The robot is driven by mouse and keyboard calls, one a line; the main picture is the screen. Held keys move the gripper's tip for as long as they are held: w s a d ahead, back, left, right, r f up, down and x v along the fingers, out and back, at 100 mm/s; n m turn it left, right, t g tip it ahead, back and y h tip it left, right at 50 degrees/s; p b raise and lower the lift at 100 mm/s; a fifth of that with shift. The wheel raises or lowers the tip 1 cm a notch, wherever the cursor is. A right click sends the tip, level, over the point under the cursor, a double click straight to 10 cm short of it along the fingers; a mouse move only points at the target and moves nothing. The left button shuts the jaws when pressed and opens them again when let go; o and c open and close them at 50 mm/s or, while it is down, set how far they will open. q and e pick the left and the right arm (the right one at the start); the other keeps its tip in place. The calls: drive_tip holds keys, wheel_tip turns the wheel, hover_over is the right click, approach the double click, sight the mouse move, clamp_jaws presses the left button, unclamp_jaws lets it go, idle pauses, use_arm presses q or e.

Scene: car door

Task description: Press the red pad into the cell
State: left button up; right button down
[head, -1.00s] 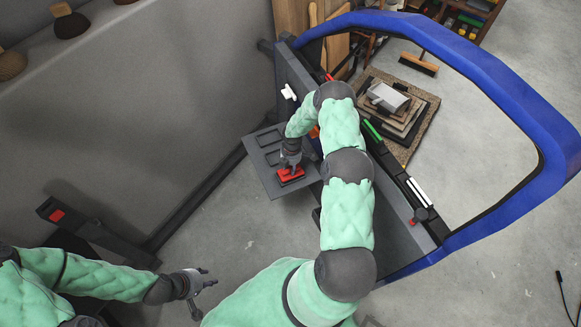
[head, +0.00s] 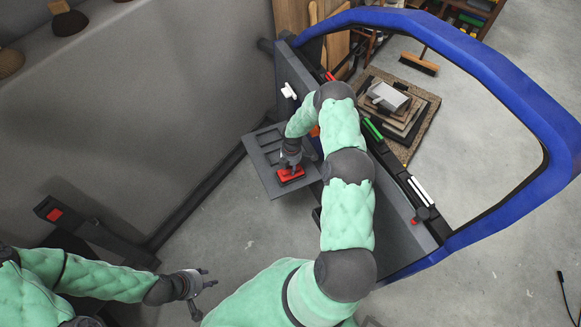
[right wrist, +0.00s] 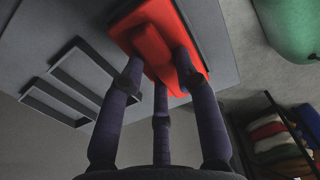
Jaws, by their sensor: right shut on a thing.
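The red pad (head: 291,175) is at the near end of a grey panel with cells (head: 262,170), beside the car door. My right gripper (head: 290,165) is shut on the pad's raised grip from above. In the right wrist view the red pad (right wrist: 165,22) is between my fingertips and lies over the end of the panel. The cell under it is hidden, and I cannot tell how deep the pad sits. Empty rectangular cells (right wrist: 85,72) show beside it. My left gripper (head: 203,282) is open and empty, low at the left, away from the panel.
The blue-framed car door (head: 480,70) stands right of the panel, with my right arm reaching along it. A dark stand with a red patch (head: 56,214) is at the left. Stacked mats (head: 400,115) lie behind the door frame. Floor between is clear.

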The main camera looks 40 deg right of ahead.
drive_tip(key=shift+f+b, duration=0.85)
drive_tip(key=shift+f, duration=0.15)
drive_tip(key=c, duration=0.8)
unclamp_jaws()
drive_tip(key=shift+c, duration=0.2)
drive_tip(key=shift+d+r, duration=0.1)
drive_tip(key=shift+r, duration=3.65)
